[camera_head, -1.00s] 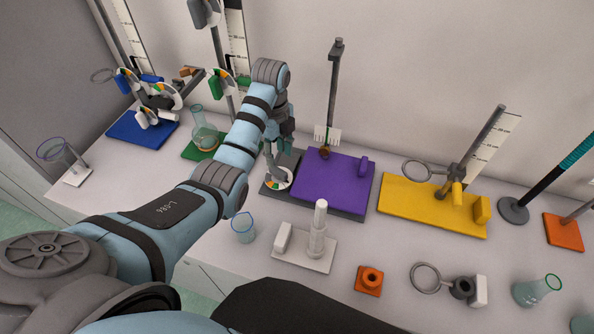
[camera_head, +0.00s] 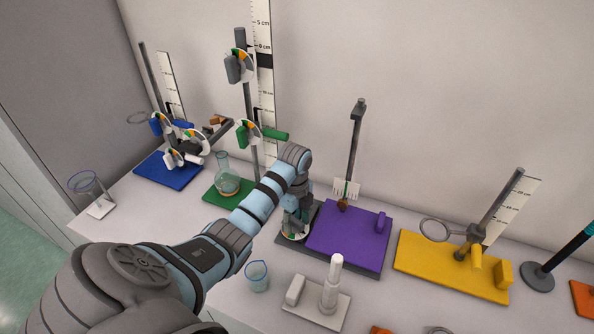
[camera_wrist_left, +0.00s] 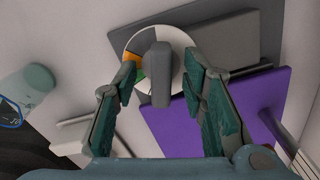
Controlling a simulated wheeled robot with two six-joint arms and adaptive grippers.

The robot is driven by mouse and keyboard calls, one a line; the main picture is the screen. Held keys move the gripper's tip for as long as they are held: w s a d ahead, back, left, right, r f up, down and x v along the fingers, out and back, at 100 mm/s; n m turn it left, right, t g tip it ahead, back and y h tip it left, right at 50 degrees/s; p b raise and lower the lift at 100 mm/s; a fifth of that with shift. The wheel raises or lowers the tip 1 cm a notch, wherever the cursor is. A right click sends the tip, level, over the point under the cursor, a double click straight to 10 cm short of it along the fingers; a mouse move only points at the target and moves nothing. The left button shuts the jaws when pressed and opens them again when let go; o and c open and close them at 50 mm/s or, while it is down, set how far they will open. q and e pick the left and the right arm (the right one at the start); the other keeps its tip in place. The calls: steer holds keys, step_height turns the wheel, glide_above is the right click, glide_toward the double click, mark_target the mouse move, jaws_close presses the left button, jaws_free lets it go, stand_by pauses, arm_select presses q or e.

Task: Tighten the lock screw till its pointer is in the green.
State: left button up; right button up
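A lock screw with a grey bar-shaped knob (camera_wrist_left: 161,75) stands over a round white dial (camera_wrist_left: 185,66) with orange and green sectors. The dial also shows in the head view (camera_head: 293,237), on the grey base beside the purple plate (camera_head: 347,236). My left gripper (camera_head: 295,221) is over the dial in the head view. In the left wrist view its fingers (camera_wrist_left: 160,66) are open, one on each side of the knob, with a gap on both sides. I cannot make out the pointer. My right gripper is not in view.
A green stand with a flask (camera_head: 227,180) is left of the left arm. A blue beaker (camera_head: 257,276) and a white stand (camera_head: 317,306) are in front. A yellow stand (camera_head: 420,262) is right. A blue stand (camera_head: 168,172) is at far left.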

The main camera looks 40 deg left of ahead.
arm_select(q)
jaws_close()
steer(key=shift+m, duration=3.8)
steer(key=m, duration=0.5)
jaws_free()
